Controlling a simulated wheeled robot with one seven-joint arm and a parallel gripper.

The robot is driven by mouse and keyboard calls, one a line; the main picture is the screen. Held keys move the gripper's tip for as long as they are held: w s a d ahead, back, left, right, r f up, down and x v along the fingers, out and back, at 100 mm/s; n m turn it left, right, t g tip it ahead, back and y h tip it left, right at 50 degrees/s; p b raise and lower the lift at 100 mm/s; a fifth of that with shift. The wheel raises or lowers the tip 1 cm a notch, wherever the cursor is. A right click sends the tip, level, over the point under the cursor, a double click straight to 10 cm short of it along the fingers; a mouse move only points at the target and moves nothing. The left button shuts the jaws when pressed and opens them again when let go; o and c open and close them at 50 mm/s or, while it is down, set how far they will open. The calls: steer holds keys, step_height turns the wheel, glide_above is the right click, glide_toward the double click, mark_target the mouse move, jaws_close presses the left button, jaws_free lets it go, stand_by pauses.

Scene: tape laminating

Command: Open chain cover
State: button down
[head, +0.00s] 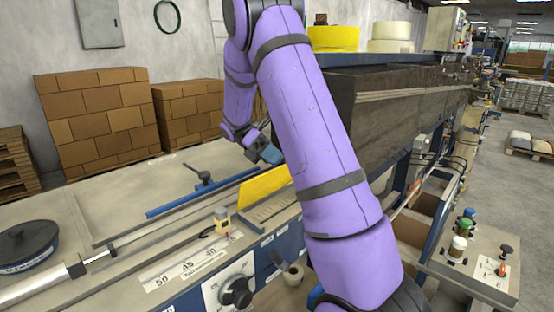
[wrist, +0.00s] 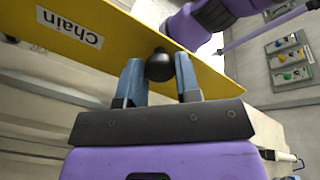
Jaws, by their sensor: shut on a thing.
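The yellow chain cover (wrist: 215,75) crosses the wrist view, with a white "Chain" label (wrist: 69,29) on it that appears upside down. A black round knob (wrist: 160,66) sits on the cover. My gripper (wrist: 158,78) is shut on this knob, with one blue finger on each side. In the head view the yellow cover (head: 262,186) stands tilted on the machine top, beside a slotted plate (head: 268,211). My gripper (head: 268,156) is just above and behind it there. The knob is hidden in the head view, and my arm covers the cover's right side.
A blue bar with a dark handle (head: 203,176) lies left of the cover. A ruled scale (head: 188,268) and a black dial (head: 236,292) are in front. A control box with coloured buttons (head: 480,250) is at right. Stacked cartons (head: 95,120) stand behind.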

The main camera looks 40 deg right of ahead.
steer(key=shift+w+a+f+g, duration=0.1)
steer(key=shift+w+f+g, duration=0.15)
steer(key=shift+w+g, duration=0.55)
steer(key=shift+g, duration=0.3)
steer(key=c, duration=0.8)
jaws_free()
steer(key=shift+s, duration=0.1)
steer(key=shift+w, duration=1.75)
steer(key=shift+w+r, duration=0.15)
steer(key=shift+w, duration=1.1)
steer(key=shift+w+r, duration=0.1)
steer(key=shift+w, duration=0.6)
